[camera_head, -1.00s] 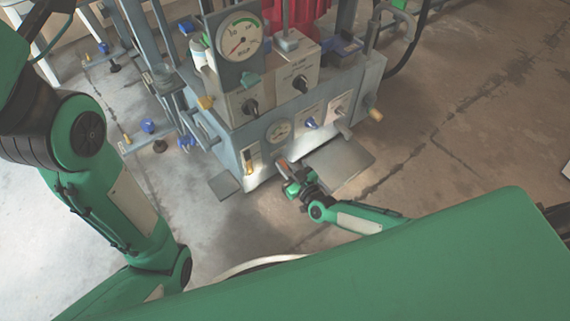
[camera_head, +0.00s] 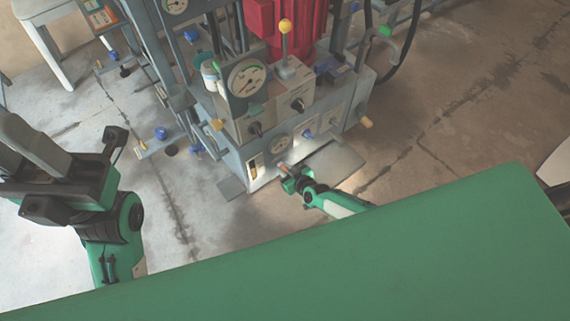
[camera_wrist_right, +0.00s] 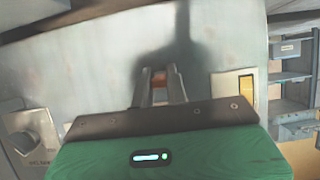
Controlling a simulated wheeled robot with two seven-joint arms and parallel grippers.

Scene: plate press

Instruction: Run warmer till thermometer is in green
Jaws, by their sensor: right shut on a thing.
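My right gripper (camera_head: 285,168) is at the lower front of the press unit, by its front panel (camera_head: 247,160). It is shut on a small reddish-orange part (camera_wrist_right: 160,78), which shows between the fingertips in the right wrist view. The fingers hide most of that part. A round dial (camera_head: 281,144) sits on the panel just above the gripper; its reading is too small to tell. A window with a yellow strip (camera_head: 253,172) is left of the gripper and also shows in the wrist view (camera_wrist_right: 246,88). My left arm's dark end (camera_head: 65,190) is at the far left, its jaw state unclear.
A larger gauge with a green arc (camera_head: 247,77) stands above the front panel. Black knobs (camera_head: 256,129), a blue knob (camera_head: 306,134) and a yellow-topped lever (camera_head: 285,27) are on the unit. A grey plate (camera_head: 328,165) juts out at front right. The floor at right is open.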

